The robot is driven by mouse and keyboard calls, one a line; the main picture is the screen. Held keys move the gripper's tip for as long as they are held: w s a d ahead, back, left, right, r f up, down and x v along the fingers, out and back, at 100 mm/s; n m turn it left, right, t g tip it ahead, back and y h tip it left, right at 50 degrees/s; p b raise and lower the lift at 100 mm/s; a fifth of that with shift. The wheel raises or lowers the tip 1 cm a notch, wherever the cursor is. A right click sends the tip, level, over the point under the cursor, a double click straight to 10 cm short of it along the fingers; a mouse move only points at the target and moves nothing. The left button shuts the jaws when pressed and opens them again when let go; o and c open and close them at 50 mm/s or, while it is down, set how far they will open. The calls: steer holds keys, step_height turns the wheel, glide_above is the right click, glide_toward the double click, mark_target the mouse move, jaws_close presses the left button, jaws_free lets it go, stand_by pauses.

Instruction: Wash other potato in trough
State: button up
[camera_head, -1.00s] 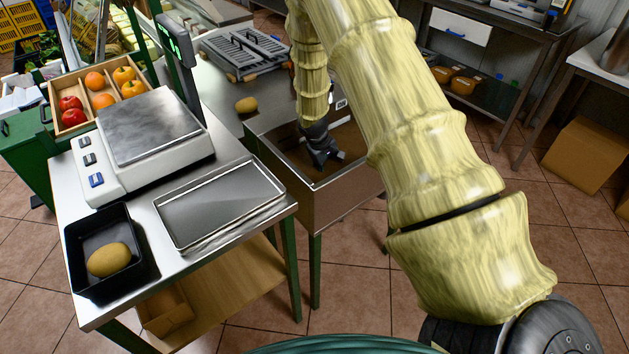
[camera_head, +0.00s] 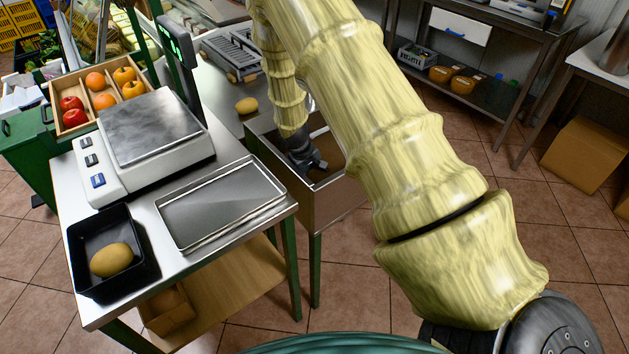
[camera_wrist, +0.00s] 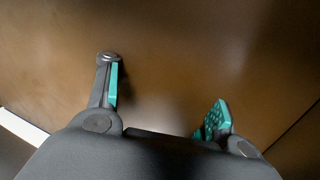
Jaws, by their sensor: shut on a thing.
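The steel trough (camera_head: 335,208) stands right of the weighing table, with brown inside it. My gripper (camera_head: 308,166) is down inside the trough. In the wrist view, its two teal-padded fingers (camera_wrist: 162,98) stand apart over a plain brown surface. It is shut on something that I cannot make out. One potato (camera_head: 111,260) lies in a black tray (camera_head: 146,275) at the table's front left. Another potato (camera_head: 247,105) lies on the steel counter behind the trough.
An empty metal tray (camera_head: 220,205) lies on the table beside the trough. A scale (camera_head: 150,128) and a wooden fruit box (camera_head: 68,88) are behind it. A shelf rack (camera_head: 485,100) and a cardboard box (camera_head: 585,155) stand at the right. Tiled floor is free in front.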

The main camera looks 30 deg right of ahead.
mark_target(313, 176)
steer(key=shift+a, duration=0.25)
steer(key=shift+w+d+p, duration=0.15)
steer(key=shift+d+p, duration=0.1)
steer(key=shift+d, duration=1.55)
steer(key=shift+w+d+p, duration=0.1)
steer(key=shift+d+p, duration=0.15)
steer(key=shift+d, duration=1.5)
steer(key=shift+s+a+p, duration=0.15)
steer(key=shift+a+p, duration=0.1)
steer(key=shift+a, duration=1.55)
steer(key=shift+s+a+p, duration=0.1)
steer(key=shift+a+p, duration=0.15)
steer(key=shift+a, duration=1.5)
step_height(313, 176, up, 24)
steer(key=p, duration=1.5)
